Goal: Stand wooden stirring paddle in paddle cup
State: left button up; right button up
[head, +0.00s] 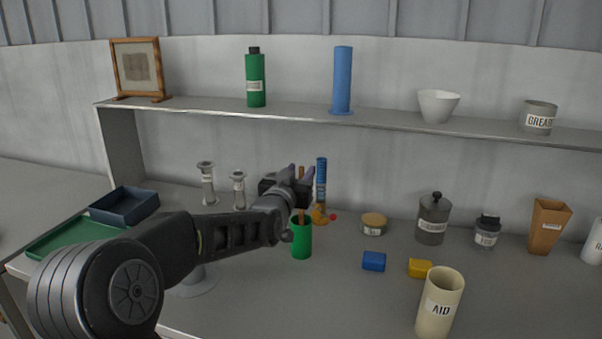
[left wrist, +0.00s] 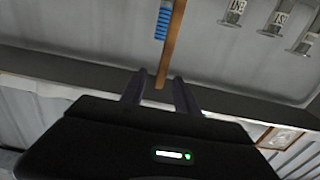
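The wooden stirring paddle (head: 301,214) is a thin brown stick standing upright. Its lower end goes down into the green paddle cup (head: 301,241) on the bench, and the cup hides that end. My left gripper (head: 301,174) is above the cup, with its fingers on either side of the paddle's upper part. In the left wrist view the paddle (left wrist: 174,45) runs between the fingers (left wrist: 160,88), with a visible gap at each side, so the gripper looks open. My right gripper is not in view.
A blue-handled tool with an orange base (head: 321,185) stands close behind the cup. A blue block (head: 374,261), a yellow block (head: 420,268) and a cream cup (head: 440,303) are to the right. Trays (head: 70,237) lie left. A shelf (head: 385,122) spans the back.

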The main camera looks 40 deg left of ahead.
pick_arm(q)
jog(key=b+v, duration=0.1)
jog(key=v, duration=0.5)
jog(key=shift+s+d+b, duration=0.2)
jog(key=shift+s+b, duration=0.1)
jog(key=shift+s, duration=0.05)
dwell(1.0)
